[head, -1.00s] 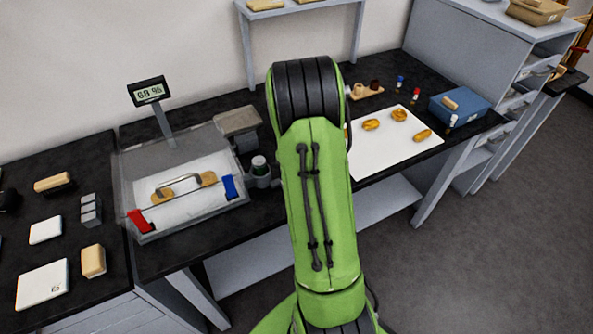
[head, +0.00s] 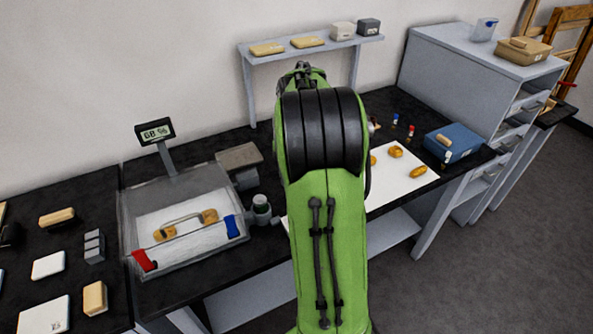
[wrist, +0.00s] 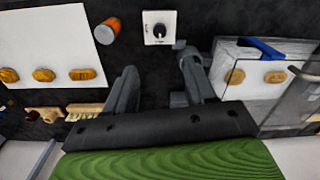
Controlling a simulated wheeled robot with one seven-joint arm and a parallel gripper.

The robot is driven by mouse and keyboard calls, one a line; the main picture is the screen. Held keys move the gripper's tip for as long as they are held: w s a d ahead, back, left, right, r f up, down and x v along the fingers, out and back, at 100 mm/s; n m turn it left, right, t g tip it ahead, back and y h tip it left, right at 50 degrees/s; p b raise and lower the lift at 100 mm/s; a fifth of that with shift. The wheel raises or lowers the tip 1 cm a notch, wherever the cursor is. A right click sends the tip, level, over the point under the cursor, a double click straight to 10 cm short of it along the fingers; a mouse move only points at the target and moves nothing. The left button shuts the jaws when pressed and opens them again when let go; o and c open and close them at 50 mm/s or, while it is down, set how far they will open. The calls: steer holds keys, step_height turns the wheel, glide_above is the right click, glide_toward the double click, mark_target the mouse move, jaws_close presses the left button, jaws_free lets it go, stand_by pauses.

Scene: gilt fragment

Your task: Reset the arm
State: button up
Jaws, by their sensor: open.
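My gripper (wrist: 159,82) shows in the wrist view with its two dark fingers apart and nothing between them. It hangs above the dark bench, between a white sheet (wrist: 52,35) on the left and a clear-walled box (wrist: 236,113) on the right. In the head view my green arm (head: 325,225) rises in the middle, its black-banded joint towards the camera. My gripper is hidden behind the arm there.
Gilt pieces (head: 419,171) lie on the white sheet (head: 400,187). The clear box (head: 131,215), with a red and a blue clip, holds more. A display (head: 155,131) stands behind it. An orange cylinder (wrist: 107,31) and a knobbed white block (wrist: 159,28) lie near my fingers. A shelf (head: 290,52) is behind.

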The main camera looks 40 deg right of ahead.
steer(key=s+a+r+t, duration=0.1)
steer(key=s+a+r, duration=0.25)
steer(key=a, duration=0.45)
steer(key=s+a+r+t, duration=0.2)
steer(key=a+r, duration=0.3)
steer(key=a, duration=0.2)
steer(key=s+a+f+n+t, duration=0.1)
steer(key=s+a+t, duration=0.1)
steer(key=s+a, duration=0.6)
steer(key=shift+s+a+f+t, duration=0.15)
steer(key=shift+s+t, duration=0.15)
steer(key=shift+s, duration=0.9)
